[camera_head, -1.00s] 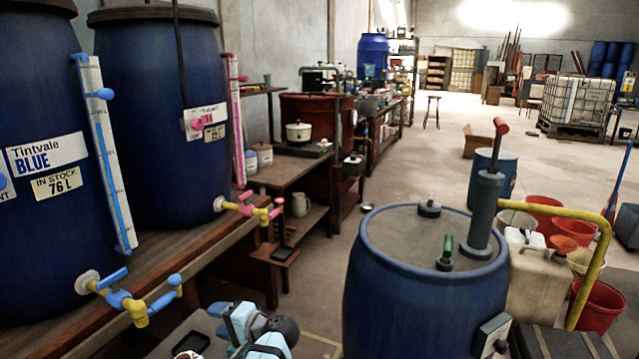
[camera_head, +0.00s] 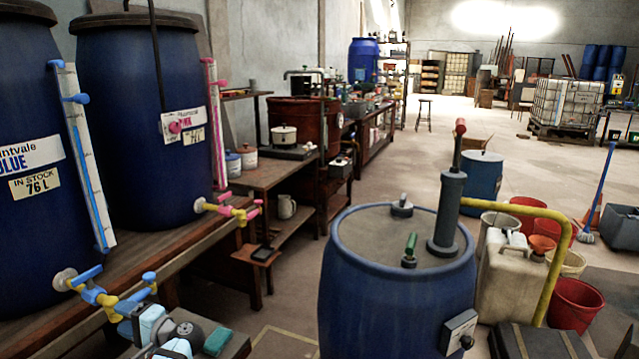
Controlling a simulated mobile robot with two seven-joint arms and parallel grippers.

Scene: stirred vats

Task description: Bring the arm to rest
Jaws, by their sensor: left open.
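My left gripper (camera_head: 156,334) shows at the bottom left of the head view, with light-blue and grey parts. It is open, and I see nothing held between its fingers. It appears in front of the wooden bench, just below and right of the blue vat's tap (camera_head: 104,294); I cannot tell whether it touches anything. My right gripper is not in view.
Two big blue vats (camera_head: 130,120) stand on the wooden bench at left. A blue drum (camera_head: 395,290) with a pump and yellow pipe stands at front centre. A green sponge-like block (camera_head: 217,341) lies beside my gripper. Open floor (camera_head: 400,165) lies beyond the drum.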

